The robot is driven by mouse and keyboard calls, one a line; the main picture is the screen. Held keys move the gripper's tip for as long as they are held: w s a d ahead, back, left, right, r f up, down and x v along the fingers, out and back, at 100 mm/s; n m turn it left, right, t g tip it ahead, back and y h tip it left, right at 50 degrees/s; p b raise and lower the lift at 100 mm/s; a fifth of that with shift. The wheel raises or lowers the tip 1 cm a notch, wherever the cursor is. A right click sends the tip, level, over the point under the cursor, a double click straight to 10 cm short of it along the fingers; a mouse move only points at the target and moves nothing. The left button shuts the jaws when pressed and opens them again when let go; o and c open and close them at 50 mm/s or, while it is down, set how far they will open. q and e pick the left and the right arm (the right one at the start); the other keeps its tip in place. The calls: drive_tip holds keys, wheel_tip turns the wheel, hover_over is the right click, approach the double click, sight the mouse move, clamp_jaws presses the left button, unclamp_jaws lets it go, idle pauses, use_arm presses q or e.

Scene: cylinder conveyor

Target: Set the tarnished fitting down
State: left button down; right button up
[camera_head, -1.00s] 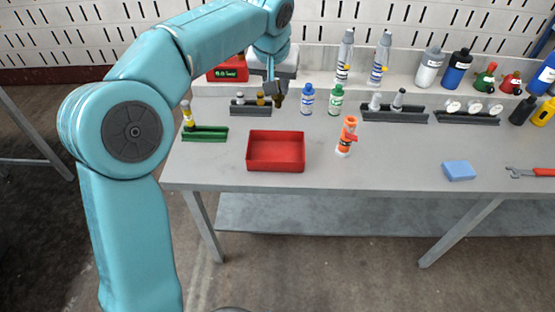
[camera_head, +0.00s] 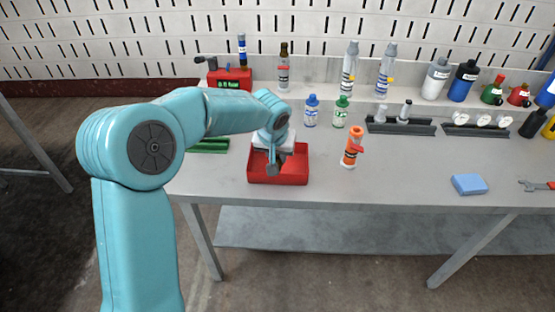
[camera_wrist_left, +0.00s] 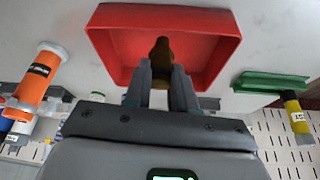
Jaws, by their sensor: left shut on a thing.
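The tarnished fitting (camera_wrist_left: 162,52) is a dark brownish piece held between the fingers of my left gripper (camera_wrist_left: 161,82) in the left wrist view. The gripper is shut on it, over the open red tray (camera_wrist_left: 112,58). In the head view, my left gripper (camera_head: 272,168) reaches down into the red tray (camera_head: 297,177), and the fitting is hard to make out there. I cannot tell whether the fitting touches the tray's floor. My right gripper is not in view.
An orange tube (camera_head: 352,148) stands right of the tray, with a blue block (camera_head: 469,184) farther right. A green holder (camera_head: 209,146) lies left of the tray, partly behind my arm. Blue-capped (camera_head: 311,111) and green-capped (camera_head: 341,112) bottles stand behind. The front middle of the bench is clear.

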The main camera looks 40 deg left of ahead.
use_arm(q)
drive_tip(key=shift+f, duration=0.85)
drive_tip(key=shift+f, duration=0.15)
drive_tip(key=c, duration=0.9)
unclamp_jaws()
drive_tip(key=shift+r, duration=0.2)
drive_tip(key=p+v, duration=0.1)
drive_tip(key=v, duration=1.1)
